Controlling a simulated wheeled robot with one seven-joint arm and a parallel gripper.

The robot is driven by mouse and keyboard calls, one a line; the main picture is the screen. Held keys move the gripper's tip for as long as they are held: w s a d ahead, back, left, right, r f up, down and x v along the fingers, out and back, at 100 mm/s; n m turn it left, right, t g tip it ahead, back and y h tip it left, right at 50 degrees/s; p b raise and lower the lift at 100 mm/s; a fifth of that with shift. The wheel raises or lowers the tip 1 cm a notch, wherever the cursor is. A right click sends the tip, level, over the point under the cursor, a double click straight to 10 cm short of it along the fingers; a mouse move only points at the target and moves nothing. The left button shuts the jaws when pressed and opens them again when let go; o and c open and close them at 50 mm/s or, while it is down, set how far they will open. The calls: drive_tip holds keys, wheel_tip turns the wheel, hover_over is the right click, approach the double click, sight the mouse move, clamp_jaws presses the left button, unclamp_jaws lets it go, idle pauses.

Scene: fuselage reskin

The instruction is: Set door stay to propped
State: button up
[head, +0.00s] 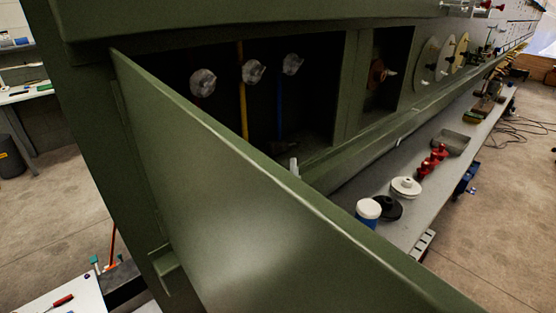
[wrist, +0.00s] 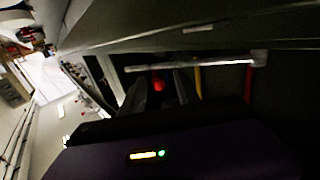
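A large green door panel (head: 230,190) stands open across the head view, in front of a dark bay (head: 320,90). In the wrist view a pale rod with a thicker rounded end (wrist: 225,61) runs across the bay; it looks like the door stay, but I cannot tell its setting. A small pale piece (head: 294,167) shows just above the door edge in the head view. My gripper (wrist: 158,93) shows in the wrist view with its two dark fingers apart, below the rod, and nothing visibly held. My gripper cannot be made out in the head view.
The bay holds clear round knobs (head: 203,82), a yellow pipe (head: 242,95) and a blue pipe (head: 280,95). A grey shelf (head: 345,195) at right carries a white-lidded jar (head: 368,210), discs and red parts. Concrete floor (head: 500,230) is open at far right.

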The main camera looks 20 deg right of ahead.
drive_tip(key=shift+r, duration=0.1)
wheel_tip(320, 180, up, 20)
idle(0.5)
drive_tip(key=shift+p, duration=0.3)
